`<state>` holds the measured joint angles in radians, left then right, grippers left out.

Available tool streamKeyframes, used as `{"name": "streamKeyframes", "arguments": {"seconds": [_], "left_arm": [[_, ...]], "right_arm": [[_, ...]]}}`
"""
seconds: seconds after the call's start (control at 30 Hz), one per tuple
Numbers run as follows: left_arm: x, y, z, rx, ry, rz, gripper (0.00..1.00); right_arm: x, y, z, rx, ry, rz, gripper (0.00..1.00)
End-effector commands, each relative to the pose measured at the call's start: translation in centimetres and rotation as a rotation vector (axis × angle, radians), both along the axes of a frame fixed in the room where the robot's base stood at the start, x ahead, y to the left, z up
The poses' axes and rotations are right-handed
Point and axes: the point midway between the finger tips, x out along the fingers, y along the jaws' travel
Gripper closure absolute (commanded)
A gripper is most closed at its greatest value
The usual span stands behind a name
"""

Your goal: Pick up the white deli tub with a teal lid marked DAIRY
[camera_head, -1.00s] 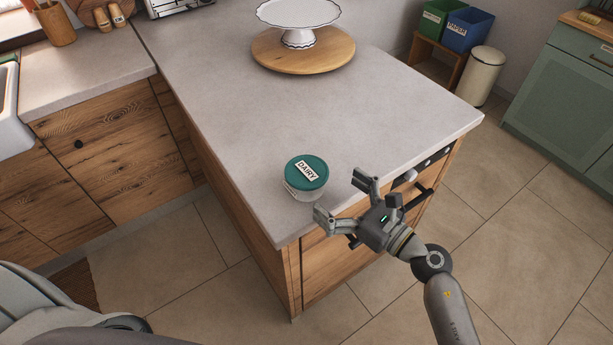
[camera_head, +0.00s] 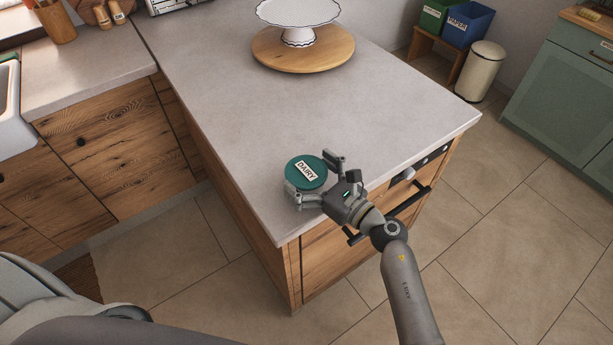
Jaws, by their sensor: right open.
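The white deli tub (camera_head: 306,172) stands upright on the grey counter (camera_head: 240,130) near its front corner. Its teal lid carries a DAIRY label, and the lid hides most of the white body. My right gripper (camera_head: 312,178) is open, with one finger on the far right side of the tub and the other at its near side. The tub sits between the fingers, and I cannot tell whether they touch it. My left gripper is not in view.
A white cake stand (camera_head: 298,14) on a round wooden board (camera_head: 303,52) stands farther back on the counter. A drawer handle (camera_head: 410,203) juts from the counter's front. The counter's middle is clear.

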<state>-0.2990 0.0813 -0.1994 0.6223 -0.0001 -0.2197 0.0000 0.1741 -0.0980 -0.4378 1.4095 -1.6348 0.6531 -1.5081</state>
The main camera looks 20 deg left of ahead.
Motion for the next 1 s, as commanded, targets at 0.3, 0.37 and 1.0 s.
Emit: {"name": "streamKeyframes", "arguments": {"seconds": [0.3,0.37,1.0], "left_arm": [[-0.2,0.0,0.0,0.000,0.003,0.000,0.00],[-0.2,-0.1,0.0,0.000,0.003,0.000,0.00],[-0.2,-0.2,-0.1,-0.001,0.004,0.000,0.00]], "right_arm": [[0.0,0.0,0.0,0.000,0.001,0.000,0.39],[0.0,0.0,0.0,0.000,0.001,0.000,0.46],[0.0,0.0,3.0,-0.001,-0.010,0.002,0.53]]}}
